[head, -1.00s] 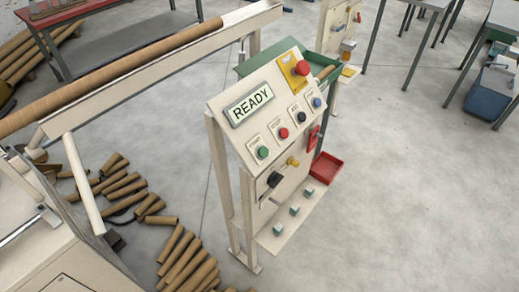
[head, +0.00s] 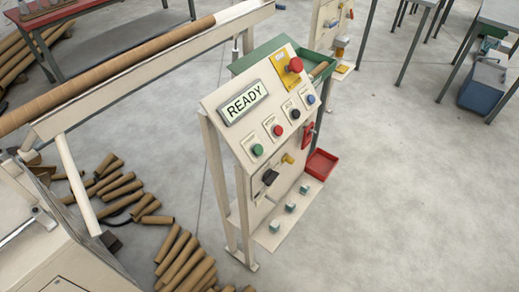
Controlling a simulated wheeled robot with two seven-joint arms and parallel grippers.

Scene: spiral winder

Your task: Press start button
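The control panel (head: 240,133) stands in the middle of the head view, tilted on a beige post frame. Its display (head: 243,103) reads READY. A green button (head: 257,150) sits at the panel's lower left, with a red button (head: 278,131), a black button (head: 296,114) and a blue button (head: 311,99) in a row up to the right. The labels above them are too small to read. A large red mushroom button (head: 295,65) sits on a yellow plate at the upper right. Neither of my grippers shows in the view.
A long brown tube (head: 100,75) lies along the beige rail at left. Several cardboard tubes (head: 180,258) lie on the floor below it. A red tray (head: 321,164) is right of the panel's stand. Open floor (head: 410,200) lies to the right.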

